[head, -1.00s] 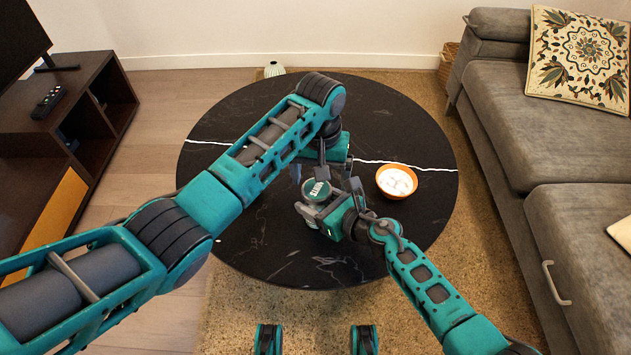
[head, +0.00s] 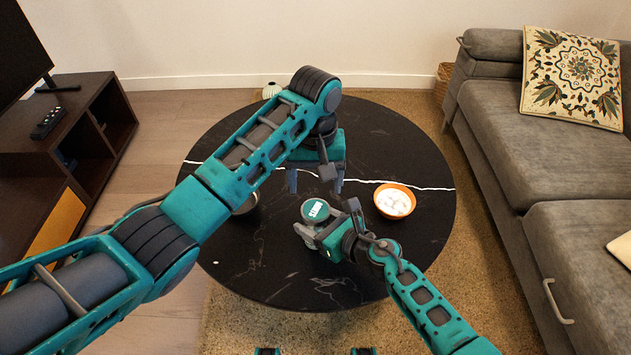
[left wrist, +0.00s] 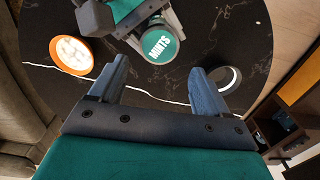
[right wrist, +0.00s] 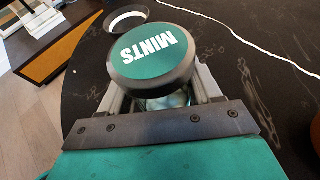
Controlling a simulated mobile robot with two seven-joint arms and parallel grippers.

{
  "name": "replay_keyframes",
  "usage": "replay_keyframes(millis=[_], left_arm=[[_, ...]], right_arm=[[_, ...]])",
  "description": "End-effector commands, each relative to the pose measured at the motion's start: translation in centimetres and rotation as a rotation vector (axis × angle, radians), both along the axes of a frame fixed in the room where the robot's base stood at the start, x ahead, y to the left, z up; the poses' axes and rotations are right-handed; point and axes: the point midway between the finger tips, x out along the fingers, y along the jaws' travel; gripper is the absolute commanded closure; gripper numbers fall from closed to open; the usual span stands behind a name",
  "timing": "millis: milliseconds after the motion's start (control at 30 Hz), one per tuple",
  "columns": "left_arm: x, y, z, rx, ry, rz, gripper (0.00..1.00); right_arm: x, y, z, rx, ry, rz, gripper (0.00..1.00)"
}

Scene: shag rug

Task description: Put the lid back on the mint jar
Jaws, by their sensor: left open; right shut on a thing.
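The mint jar, its glass showing in the right wrist view (right wrist: 168,101), is held upright above or on the black table by my right gripper (head: 328,224), which is shut around its body. The dark-rimmed green lid marked MINTS (head: 315,211) sits on top of the jar; it also shows in the right wrist view (right wrist: 152,52) and the left wrist view (left wrist: 160,44). I cannot tell if it is fully seated. My left gripper (head: 315,182) is open and empty, behind the jar and apart from the lid. Its spread fingers show in the left wrist view (left wrist: 160,75).
An orange bowl with white contents (head: 395,201) stands on the round black table (head: 270,260) right of the jar. A metal-rimmed round dish (head: 247,204) stands to the left, partly behind my left arm. The table front is clear. A grey sofa (head: 490,120) is at right.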

Motion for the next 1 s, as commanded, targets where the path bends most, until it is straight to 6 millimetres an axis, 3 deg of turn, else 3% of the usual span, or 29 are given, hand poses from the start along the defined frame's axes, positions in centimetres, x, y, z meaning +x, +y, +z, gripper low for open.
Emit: replay_keyframes(millis=[233,700,1000], left_arm=[[0.0,0.0,-0.9,0.0,0.002,0.0,0.23],[0.0,0.0,-7.3,0.0,0.001,-0.002,0.23],[0.0,0.0,-8.1,-0.001,0.0,-0.002,0.23]], right_arm=[[0.1,0.0,0.1,0.001,-0.002,-0.001,1.0],[0.1,0.0,0.1,0.001,-0.002,-0.001,1.0],[0.1,0.0,0.1,0.001,-0.002,-0.001,1.0]])
